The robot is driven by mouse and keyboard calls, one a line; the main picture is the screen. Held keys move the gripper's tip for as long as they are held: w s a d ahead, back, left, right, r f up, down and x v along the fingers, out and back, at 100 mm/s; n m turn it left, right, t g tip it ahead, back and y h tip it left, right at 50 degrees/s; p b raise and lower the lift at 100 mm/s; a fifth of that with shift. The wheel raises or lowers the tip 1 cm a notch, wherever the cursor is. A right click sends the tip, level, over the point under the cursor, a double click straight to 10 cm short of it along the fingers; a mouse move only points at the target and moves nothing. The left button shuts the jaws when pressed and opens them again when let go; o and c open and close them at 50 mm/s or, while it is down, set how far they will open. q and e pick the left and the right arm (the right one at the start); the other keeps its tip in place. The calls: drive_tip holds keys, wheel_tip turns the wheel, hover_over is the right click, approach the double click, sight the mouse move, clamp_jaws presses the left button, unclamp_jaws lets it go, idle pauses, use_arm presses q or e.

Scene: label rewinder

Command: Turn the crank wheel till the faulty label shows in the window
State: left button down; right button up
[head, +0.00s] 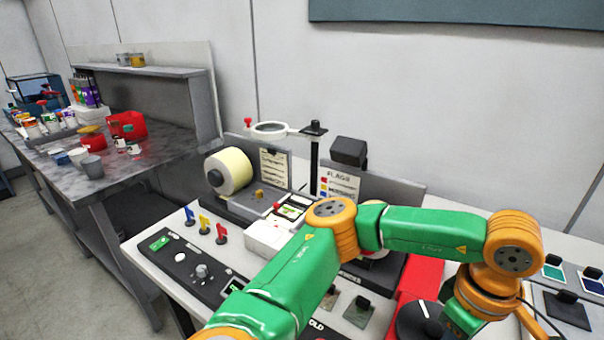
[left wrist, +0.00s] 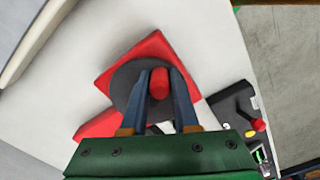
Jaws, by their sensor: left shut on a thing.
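The crank wheel is a dark disc on a red base. In the head view the wheel (head: 418,322) shows at the lower right, with a white mark on it, partly cut off by the frame edge. In the left wrist view the wheel (left wrist: 126,92) sits on the red base (left wrist: 152,48). My left gripper (left wrist: 161,80) is shut on the wheel's red handle knob (left wrist: 159,86), one finger on each side. A cream label roll (head: 234,169) stands on the rewinder. A small window with a label (head: 291,210) shows beside it; its print is too small to read. My right gripper is not in view.
My left arm crosses the bench and hides part of the rewinder. Yellow, blue and red flags (head: 205,222) stand at the bench's left. A ring magnifier (head: 270,129) rises behind. Colored pads (head: 553,272) lie at the far right. A cluttered side table (head: 160,148) stands at left.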

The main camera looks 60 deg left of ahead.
use_arm(q)
drive_tip(key=shift+s+a+f+b, duration=0.2)
drive_tip(key=shift+s+a+b, duration=0.25)
drive_tip(key=shift+s, duration=0.35)
drive_tip(key=shift+s+a+r, duration=0.1)
drive_tip(key=shift+a, duration=0.05)
drive_tip(key=shift+r, duration=0.1)
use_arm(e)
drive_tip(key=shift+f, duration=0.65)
use_arm(q)
drive_tip(key=shift+a+r, duration=0.1)
drive_tip(key=c, duration=0.6)
unclamp_jaws()
drive_tip(key=shift+a, duration=0.1)
drive_tip(key=shift+c, duration=0.2)
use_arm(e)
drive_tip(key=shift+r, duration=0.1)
use_arm(q)
wheel_tip(320, 180, up, 9)
drive_tip(key=p, duration=0.7)
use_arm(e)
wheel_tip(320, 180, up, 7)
